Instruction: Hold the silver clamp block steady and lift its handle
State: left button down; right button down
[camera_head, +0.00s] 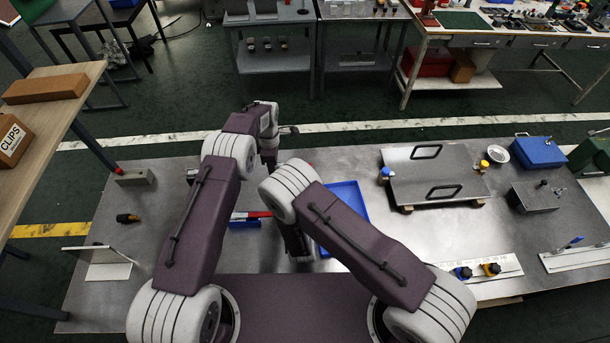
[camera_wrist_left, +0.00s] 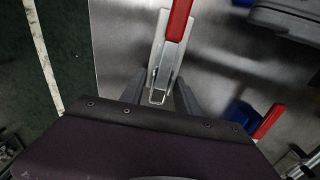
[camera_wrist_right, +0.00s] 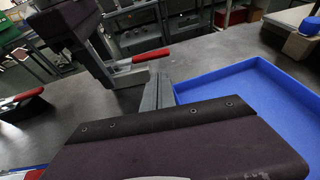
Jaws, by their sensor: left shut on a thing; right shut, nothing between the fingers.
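The silver clamp block (camera_wrist_left: 160,55) has a red handle (camera_wrist_left: 179,18) and stands on the metal table. In the right wrist view the block (camera_wrist_right: 130,78) shows below its red handle (camera_wrist_right: 151,56), which lies nearly level. My left gripper (camera_wrist_left: 160,97) is shut on the block's near end, with one finger on each side. It also shows in the right wrist view (camera_wrist_right: 104,80). My right gripper (camera_wrist_right: 157,92) is shut and empty, apart from the block and nearer the camera. In the head view my arms hide the clamp.
A blue tray (camera_wrist_right: 262,72) lies just right of my right gripper. Another red-handled tool (camera_wrist_right: 22,101) lies at the left of that view. In the head view a steel plate with handles (camera_head: 437,172) and a blue box (camera_head: 540,152) stand on the right.

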jog(key=x, duration=0.7)
jog(key=shift+r+n+h, duration=0.7)
jog(key=shift+r+n, duration=0.2)
jog(key=shift+r, duration=0.3)
jog(key=r+n, duration=0.1)
jog(key=a+r+n+h, duration=0.1)
jog(key=r, duration=0.1)
jog(key=shift+n, duration=0.3)
jog(key=a+r+n, duration=0.1)
jog(key=a+r+n+h, duration=0.1)
jog(key=a+r+n, duration=0.1)
jog(key=r, duration=0.1)
jog(key=shift+w+t+h, duration=0.1)
jog(key=shift+t+h, duration=0.3)
jog(key=shift+d, duration=0.1)
